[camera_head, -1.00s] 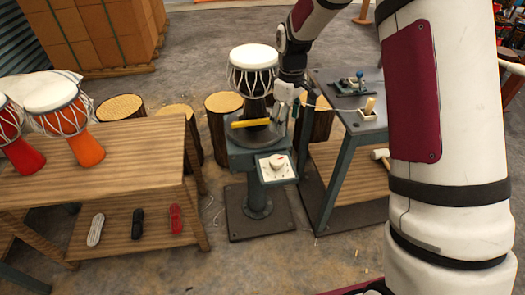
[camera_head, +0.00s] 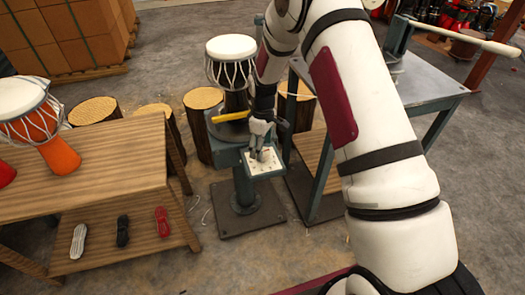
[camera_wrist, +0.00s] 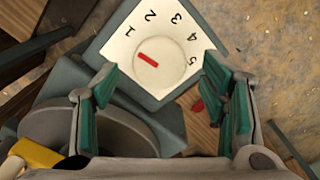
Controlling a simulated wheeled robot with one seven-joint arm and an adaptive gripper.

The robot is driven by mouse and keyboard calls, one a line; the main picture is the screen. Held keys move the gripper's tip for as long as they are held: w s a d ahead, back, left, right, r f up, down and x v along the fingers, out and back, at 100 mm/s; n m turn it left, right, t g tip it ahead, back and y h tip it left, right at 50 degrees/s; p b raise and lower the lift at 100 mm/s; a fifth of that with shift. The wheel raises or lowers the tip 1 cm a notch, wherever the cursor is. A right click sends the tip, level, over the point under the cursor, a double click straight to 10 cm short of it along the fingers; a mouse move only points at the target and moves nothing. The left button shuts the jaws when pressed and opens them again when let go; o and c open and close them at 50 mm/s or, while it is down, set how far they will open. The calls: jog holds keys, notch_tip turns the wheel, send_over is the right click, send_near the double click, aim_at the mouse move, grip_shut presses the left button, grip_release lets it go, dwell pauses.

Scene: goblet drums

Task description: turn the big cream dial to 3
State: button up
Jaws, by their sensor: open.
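The big cream dial (camera_wrist: 168,66) is a round knob on a white panel (camera_wrist: 124,47) marked 1 to 5 in the wrist view. Its red pointer bar (camera_wrist: 147,60) slants to the upper left, toward the side of the 1 but a little below that number. In the head view the panel (camera_head: 277,164) sits on the front of the drum stand, and my gripper covers much of the dial. My gripper (camera_head: 262,154) is over the panel; in the wrist view its open, empty teal fingers (camera_wrist: 160,82) are spread either side, below the dial.
A white-topped drum (camera_head: 231,48) stands on the teal stand's round plate, with a yellow bar (camera_head: 229,117) beside it. A wooden table (camera_head: 90,150) with drums is at left, with cord bundles on its lower shelf. A metal table (camera_head: 430,85) stands at right.

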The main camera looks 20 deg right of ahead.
jog(key=shift+f, duration=1.1)
jog(key=c, duration=1.1)
jog(key=shift+c, duration=0.2)
